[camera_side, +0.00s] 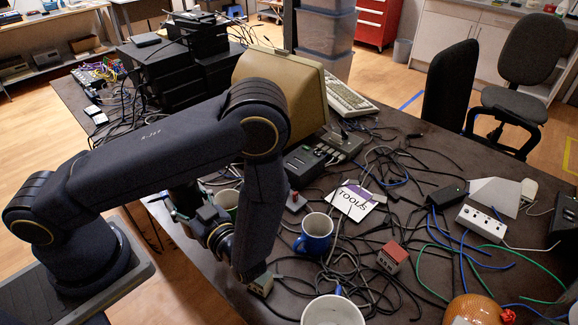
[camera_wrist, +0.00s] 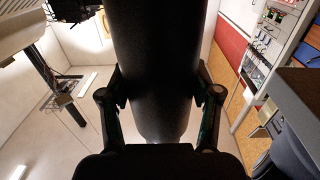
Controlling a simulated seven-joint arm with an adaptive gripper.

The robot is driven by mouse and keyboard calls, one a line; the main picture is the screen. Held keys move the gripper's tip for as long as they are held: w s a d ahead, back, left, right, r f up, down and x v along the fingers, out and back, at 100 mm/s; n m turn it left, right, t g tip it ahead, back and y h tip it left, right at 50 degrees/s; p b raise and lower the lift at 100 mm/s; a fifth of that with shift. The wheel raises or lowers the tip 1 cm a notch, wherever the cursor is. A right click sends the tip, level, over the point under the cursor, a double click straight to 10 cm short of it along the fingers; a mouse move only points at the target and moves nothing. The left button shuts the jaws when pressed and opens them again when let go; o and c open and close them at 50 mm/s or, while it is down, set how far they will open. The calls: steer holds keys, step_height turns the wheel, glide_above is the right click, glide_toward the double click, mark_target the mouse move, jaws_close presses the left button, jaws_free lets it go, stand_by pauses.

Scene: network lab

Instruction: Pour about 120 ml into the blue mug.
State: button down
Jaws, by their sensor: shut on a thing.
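The blue mug (camera_side: 314,238) stands upright on the dark table in the side view, its handle toward the left. Its pale inside shows, but I cannot tell how much is in it. My gripper (camera_wrist: 158,100) is shut on a black cylindrical vessel (camera_wrist: 155,55), with one finger on each side in the wrist view. The vessel's mouth cannot be made out. In the side view my gripper (camera_side: 208,222) is left of the blue mug and partly behind my own arm.
A white mug (camera_side: 333,314) is at the front edge of the picture. Tangled cables, a red-topped small box (camera_side: 392,257) and a TOOLS card (camera_side: 354,201) lie around the blue mug. A beige monitor (camera_side: 306,98) stands behind.

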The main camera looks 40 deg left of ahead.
mark_target(188, 191)
step_height(188, 191, up, 5)
steer(key=shift+f, duration=0.1)
steer(key=w+d+m+t+h, duration=0.35)
steer(key=w+d+t, duration=0.2)
steer(key=w, duration=0.25)
steer(key=w+d+m+t+h, duration=0.2)
steer(key=w+d+m+t, duration=0.3)
steer(key=w+t, duration=0.25)
step_height(188, 191, down, 8)
steer(key=shift+w+a+g, duration=0.2)
steer(key=shift+g, duration=0.1)
steer(key=shift+m+h, duration=0.25)
steer(key=shift+m, duration=0.1)
